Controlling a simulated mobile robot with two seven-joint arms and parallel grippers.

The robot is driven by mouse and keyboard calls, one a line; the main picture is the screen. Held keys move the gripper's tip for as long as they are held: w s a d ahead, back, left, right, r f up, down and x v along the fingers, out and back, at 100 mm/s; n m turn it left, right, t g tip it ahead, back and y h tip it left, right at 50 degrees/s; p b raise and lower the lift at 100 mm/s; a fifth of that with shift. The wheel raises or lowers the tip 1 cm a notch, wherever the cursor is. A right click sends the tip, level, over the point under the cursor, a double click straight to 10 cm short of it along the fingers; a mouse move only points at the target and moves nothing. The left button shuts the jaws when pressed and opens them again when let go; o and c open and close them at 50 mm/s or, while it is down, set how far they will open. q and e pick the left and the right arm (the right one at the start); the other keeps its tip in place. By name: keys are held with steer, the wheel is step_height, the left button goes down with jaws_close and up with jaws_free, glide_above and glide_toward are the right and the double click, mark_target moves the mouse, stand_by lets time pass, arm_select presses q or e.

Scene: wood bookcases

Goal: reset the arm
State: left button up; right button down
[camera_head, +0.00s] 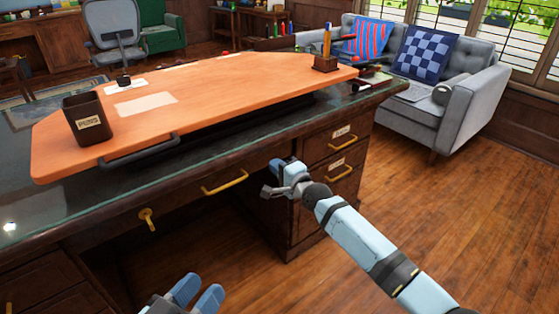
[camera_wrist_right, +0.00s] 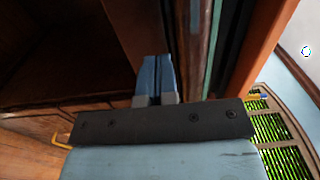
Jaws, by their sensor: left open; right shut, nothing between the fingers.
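My right arm (camera_head: 365,250) reaches in from the lower right to the front of the dark wood desk (camera_head: 75,229). My right gripper (camera_head: 276,175) is in front of the drawers, near the desk's front edge; I cannot tell whether it touches. In the right wrist view its blue fingers (camera_wrist_right: 155,75) are together with nothing between them. My left gripper (camera_head: 195,296) shows only in part at the bottom edge of the head view. Its two blue fingers are apart and empty, low in front of the desk.
An orange-brown board (camera_head: 210,92) lies on the desk, with a dark pen cup (camera_head: 88,118) and a pencil holder (camera_head: 326,62) on it. Brass drawer handles (camera_head: 225,182) stick out in front. A grey sofa (camera_head: 480,98) stands at the back right. The floor (camera_head: 480,210) on the right is clear.

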steer(key=p+v, duration=0.3)
steer(key=v, duration=0.6)
arm_select(q)
steer(key=a+r+g+y+p, duration=0.1)
steer(key=a+r+y+p, duration=0.25)
steer(key=r+p, duration=1.15)
steer(key=s+a+f+g+y+p, duration=0.2)
steer(key=s+a+f+g+p, duration=0.1)
steer(key=p, duration=2)
steer(key=shift+s+a+f+n+g, duration=0.15)
steer(key=shift+s+a+n+g, duration=0.3)
steer(key=shift+a, duration=0.65)
arm_select(e)
steer(key=s+d+r+n+g+h, duration=0.1)
steer(key=s+d+r+n, duration=0.3)
steer(key=s, duration=0.8)
steer(key=s+d+r+n+g+h, duration=0.1)
steer(key=s+d+r+n+h, duration=0.3)
steer(key=s+r, duration=0.4)
steer(key=s+d+r+n+g+h, duration=0.1)
steer(key=s+d+r+n, duration=0.3)
steer(key=s, duration=1.3)
step_height(320, 180, up, 2)
steer(key=shift+n+g+h, duration=0.3)
steer(key=shift+n+h, duration=0.4)
steer(key=shift+n, duration=0.2)
arm_select(q)
steer(key=shift+s, duration=0.1)
arm_select(e)
steer(key=shift+d, duration=0.1)
